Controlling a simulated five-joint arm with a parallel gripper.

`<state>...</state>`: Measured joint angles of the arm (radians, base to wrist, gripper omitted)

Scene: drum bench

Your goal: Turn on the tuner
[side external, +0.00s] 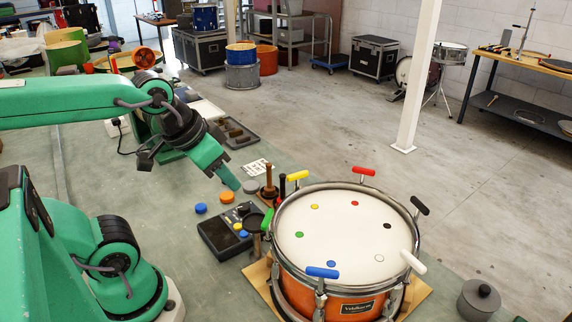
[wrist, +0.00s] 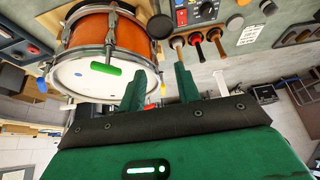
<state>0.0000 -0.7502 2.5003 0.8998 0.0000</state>
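A dark control box (side external: 214,236), which looks like the tuner, lies on the bench left of the drum, with a small yellow button and a blue button on top. It shows partly at the top edge of the wrist view (wrist: 207,12), cut off by the frame. Whether it is on cannot be told. My gripper (side external: 230,182) hangs above the bench, behind the box and apart from it. In the wrist view my gripper's two fingers (wrist: 158,82) stand apart with nothing between them.
An orange drum (side external: 338,298) with coloured tuning handles stands right of the box. Blue (side external: 201,208), orange (side external: 227,197) and grey (side external: 250,187) pucks lie behind the box. Upright wooden-handled tools (side external: 269,185) stand close to the drum.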

